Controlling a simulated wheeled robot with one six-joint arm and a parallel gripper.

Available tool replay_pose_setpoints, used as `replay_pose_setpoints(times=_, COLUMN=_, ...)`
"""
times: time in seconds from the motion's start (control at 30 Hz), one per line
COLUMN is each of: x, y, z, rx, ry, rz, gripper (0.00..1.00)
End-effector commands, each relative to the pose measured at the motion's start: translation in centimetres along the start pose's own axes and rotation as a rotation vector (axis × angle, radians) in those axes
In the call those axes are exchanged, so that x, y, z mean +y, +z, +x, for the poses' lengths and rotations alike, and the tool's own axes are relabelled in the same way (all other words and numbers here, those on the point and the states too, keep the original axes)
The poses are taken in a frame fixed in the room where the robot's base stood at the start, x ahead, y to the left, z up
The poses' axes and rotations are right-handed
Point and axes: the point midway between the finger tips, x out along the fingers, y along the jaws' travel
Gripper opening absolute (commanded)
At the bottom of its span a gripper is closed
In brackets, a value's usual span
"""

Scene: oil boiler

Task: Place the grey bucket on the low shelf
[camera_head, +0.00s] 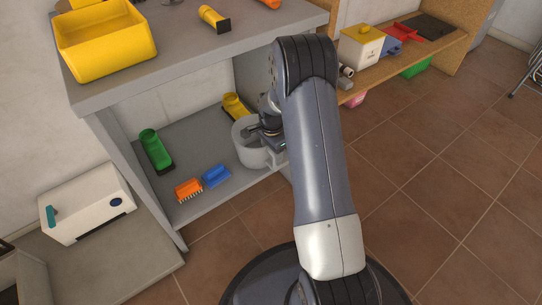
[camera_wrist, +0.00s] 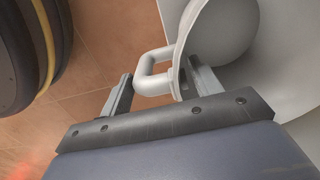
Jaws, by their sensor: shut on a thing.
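The grey bucket (camera_head: 249,155) is at the right part of the low shelf (camera_head: 195,140) in the head view, near its front edge. I cannot tell whether its base touches the shelf. My gripper (camera_head: 268,138) is at the bucket's right side, partly hidden by my arm. In the wrist view, the fingers of my gripper (camera_wrist: 158,84) are on either side of the bucket's handle (camera_wrist: 150,68), with one finger at the bucket's rim. The bucket (camera_wrist: 215,40) shows its open mouth there.
On the low shelf are a green scoop (camera_head: 154,148), an orange brush (camera_head: 188,189), a blue brush (camera_head: 215,175) and a yellow scoop (camera_head: 235,105) behind the bucket. A yellow bin (camera_head: 105,45) stands on the upper shelf. A white box (camera_head: 87,203) is at the left.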

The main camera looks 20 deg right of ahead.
Motion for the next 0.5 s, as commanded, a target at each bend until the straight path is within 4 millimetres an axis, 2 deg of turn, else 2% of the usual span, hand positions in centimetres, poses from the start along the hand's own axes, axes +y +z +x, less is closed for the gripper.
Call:
replay_pose_setpoints(times=0.03, x=-0.06, y=-0.02, z=0.52, rx=0.001, ry=-0.001, rz=0.000, gripper=0.03)
replay_pose_setpoints(times=0.37, x=-0.06, y=-0.02, z=0.67, rx=0.001, ry=-0.002, rz=0.000, gripper=0.03)
replay_pose_setpoints(times=0.4, x=-0.03, y=-0.01, z=0.76, rx=0.000, ry=-0.001, rz=0.000, gripper=0.61)
replay_pose_setpoints(times=0.5, x=-0.03, y=-0.01, z=0.68, rx=0.000, ry=-0.001, rz=0.000, gripper=0.69)
